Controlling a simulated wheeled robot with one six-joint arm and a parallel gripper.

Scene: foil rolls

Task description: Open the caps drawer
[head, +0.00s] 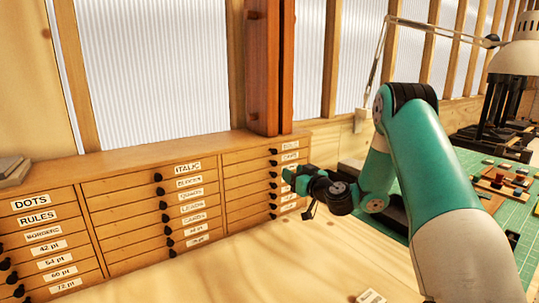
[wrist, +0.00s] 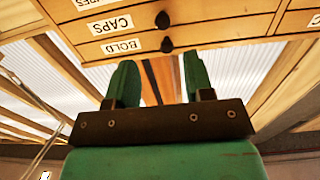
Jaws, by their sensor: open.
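The caps drawer (head: 246,167) is second from the top in the right column of the wooden cabinet, its front flush with its neighbours. Its CAPS label also shows in the wrist view (wrist: 110,25), beside a dark knob (wrist: 163,20). The BOLD drawer's knob (wrist: 166,44) sits between that knob and my fingers in the wrist view. My gripper (head: 291,178) is in front of the right column and hides part of the lower drawers. In the wrist view my gripper (wrist: 159,70) has two green fingers apart, with nothing held between them.
Drawers labelled ITALIC and others (head: 150,190) fill the middle column, and DOTS and others (head: 40,225) the left. A reddish wooden post (head: 268,70) rises behind the cabinet top. A green cutting mat (head: 508,215) with small items and a lamp (head: 515,58) stand at right.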

